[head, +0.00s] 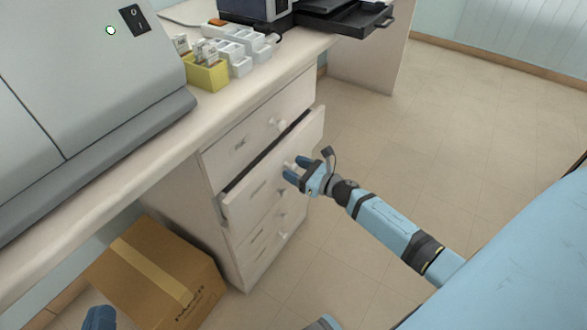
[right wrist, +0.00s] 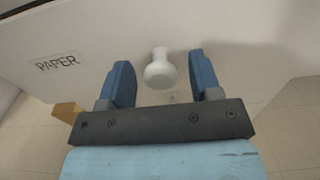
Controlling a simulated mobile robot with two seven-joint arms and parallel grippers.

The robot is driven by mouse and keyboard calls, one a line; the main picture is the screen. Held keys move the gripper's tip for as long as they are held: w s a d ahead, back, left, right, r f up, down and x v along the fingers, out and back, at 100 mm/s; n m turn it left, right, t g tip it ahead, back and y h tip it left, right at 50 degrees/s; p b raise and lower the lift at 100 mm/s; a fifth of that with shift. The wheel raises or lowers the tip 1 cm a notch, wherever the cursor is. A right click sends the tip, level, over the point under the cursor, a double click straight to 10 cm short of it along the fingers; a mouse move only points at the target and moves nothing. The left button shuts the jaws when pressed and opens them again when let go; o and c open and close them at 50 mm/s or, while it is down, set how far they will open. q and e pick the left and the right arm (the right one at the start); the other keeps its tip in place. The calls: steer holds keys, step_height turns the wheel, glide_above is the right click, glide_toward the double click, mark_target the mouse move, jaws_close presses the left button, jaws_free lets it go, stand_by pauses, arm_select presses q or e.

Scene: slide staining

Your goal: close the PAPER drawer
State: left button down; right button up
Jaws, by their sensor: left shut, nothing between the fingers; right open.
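The PAPER drawer (head: 248,198) is the second one down in the white drawer unit and stands partly open, with a dark gap along its top edge. Its label (right wrist: 58,63) reads PAPER in the right wrist view. Its round white knob (right wrist: 160,74) sits between the spread fingers of my right gripper (head: 294,168), apart from both fingers as far as I can see. My right gripper is open at the drawer front. My left gripper (head: 99,318) is shut and empty at the bottom left edge of the head view, mostly cut off.
A closed drawer (head: 256,127) is above and more drawers (head: 262,232) are below. A cardboard box (head: 150,262) stands on the floor left of the unit. The counter holds a grey machine (head: 80,70), a yellow slide holder (head: 208,76) and white containers (head: 240,62). Floor at right is clear.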

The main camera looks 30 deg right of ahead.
steer(key=shift+w+a, duration=0.15)
steer(key=shift+w, duration=0.3)
steer(key=shift+c, duration=0.2)
